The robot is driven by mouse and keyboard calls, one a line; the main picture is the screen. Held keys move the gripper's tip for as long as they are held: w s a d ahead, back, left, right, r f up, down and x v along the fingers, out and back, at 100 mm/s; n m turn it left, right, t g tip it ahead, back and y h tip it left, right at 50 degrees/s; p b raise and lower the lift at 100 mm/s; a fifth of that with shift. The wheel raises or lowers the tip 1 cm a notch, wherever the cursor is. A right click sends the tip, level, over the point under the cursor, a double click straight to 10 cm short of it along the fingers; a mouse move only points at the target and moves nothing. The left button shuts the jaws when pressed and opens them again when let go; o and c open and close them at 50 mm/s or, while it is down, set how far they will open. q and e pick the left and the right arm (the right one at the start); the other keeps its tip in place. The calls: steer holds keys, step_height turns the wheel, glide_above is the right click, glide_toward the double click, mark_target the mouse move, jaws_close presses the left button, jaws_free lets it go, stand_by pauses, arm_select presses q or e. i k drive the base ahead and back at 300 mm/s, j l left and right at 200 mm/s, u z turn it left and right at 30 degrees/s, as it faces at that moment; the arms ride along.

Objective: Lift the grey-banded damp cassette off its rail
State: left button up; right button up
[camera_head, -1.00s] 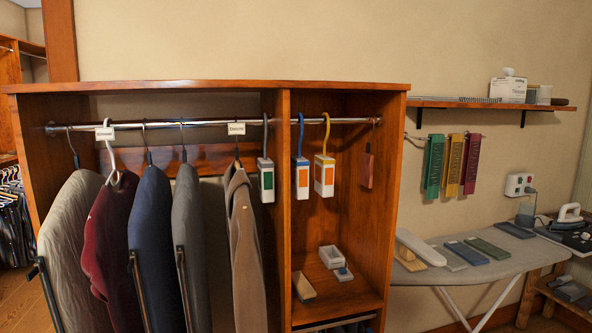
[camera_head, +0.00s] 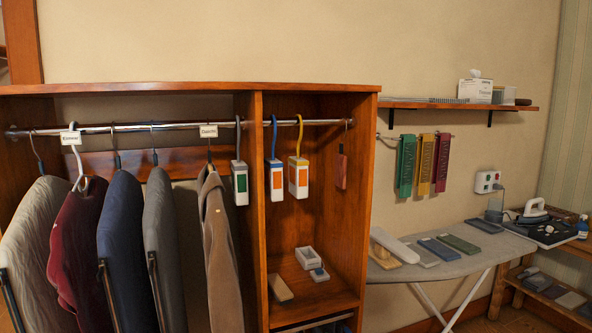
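The grey-banded cassette (camera_head: 240,183) is a white box with a green window. It hangs upright by a grey hook on the metal rail (camera_head: 90,131), just left of the cabinet's upright divider. A blue-banded cassette (camera_head: 275,179) and a yellow-banded cassette (camera_head: 298,178), both with orange windows, hang on the rail right of the divider. The brown coat hangs close to the left of the grey-banded cassette. Neither of my grippers is in view.
Several garments, among them a brown coat (camera_head: 219,265), fill the left bay. A small red-brown block (camera_head: 341,170) hangs at the right. The wooden cabinet (camera_head: 315,88) encloses the rail. An ironing board (camera_head: 420,270) stands to the right.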

mark_target(239, 169)
steer(key=i+l, duration=0.45)
steer(key=i, duration=0.15)
steer(key=i+l, duration=0.45)
steer(key=i+j+u, duration=0.05)
steer(key=i, duration=0.05)
